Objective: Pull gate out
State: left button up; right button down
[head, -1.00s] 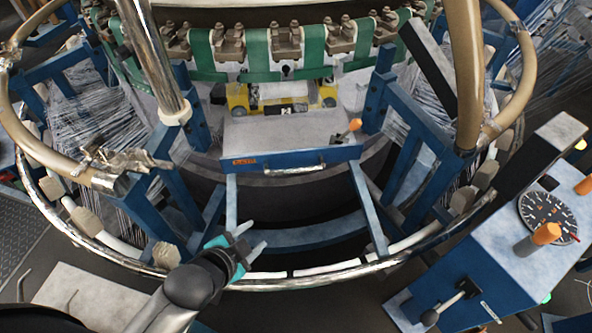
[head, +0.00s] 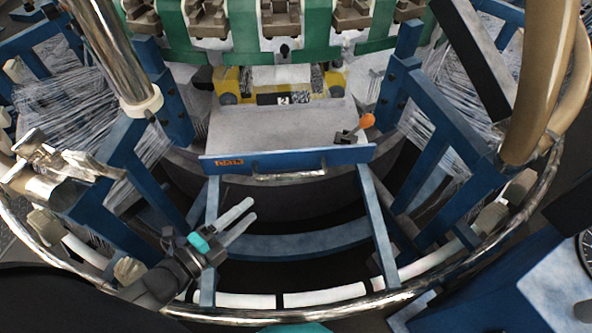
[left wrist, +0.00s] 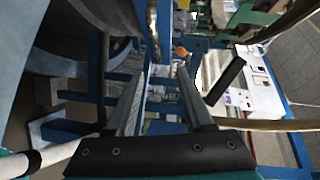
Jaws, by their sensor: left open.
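The gate (head: 285,160) is a blue front panel with a metal bar handle (head: 290,176) and a grey top plate (head: 280,124), between the blue loom posts. A lever with an orange knob (head: 367,121) stands at its right end; an orange knob (left wrist: 181,52) also shows in the left wrist view. My left gripper (head: 250,209) is open and empty, below and left of the handle in the picture and apart from it. Its two fingers (left wrist: 165,75) show in the left wrist view with nothing between them. My right gripper's fingers are not seen.
A shiny ring rail (head: 350,306) curves around the front. Blue frame legs (head: 376,225) run down from below the gate. Thick tan tubes (head: 540,80) rise at the right, and a chrome post (head: 108,50) at the left. Dark open space lies below the gate.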

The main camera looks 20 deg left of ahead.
pick_arm(q)
jog(key=f, duration=0.1)
jog(key=b, duration=0.2)
send_near(291, 174)
jog(key=f, duration=0.1)
jog(key=b+x, duration=0.2)
jog(key=x, duration=0.7)
jog(key=shift+w+d, duration=0.25)
jog(key=shift+w, duration=0.25)
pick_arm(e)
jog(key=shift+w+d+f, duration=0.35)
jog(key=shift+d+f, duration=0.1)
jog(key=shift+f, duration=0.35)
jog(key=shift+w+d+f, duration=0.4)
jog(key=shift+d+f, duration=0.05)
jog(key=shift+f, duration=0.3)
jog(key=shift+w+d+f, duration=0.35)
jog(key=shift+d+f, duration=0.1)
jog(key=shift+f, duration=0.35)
pick_arm(q)
jog(key=c, duration=0.8)
grip_shut()
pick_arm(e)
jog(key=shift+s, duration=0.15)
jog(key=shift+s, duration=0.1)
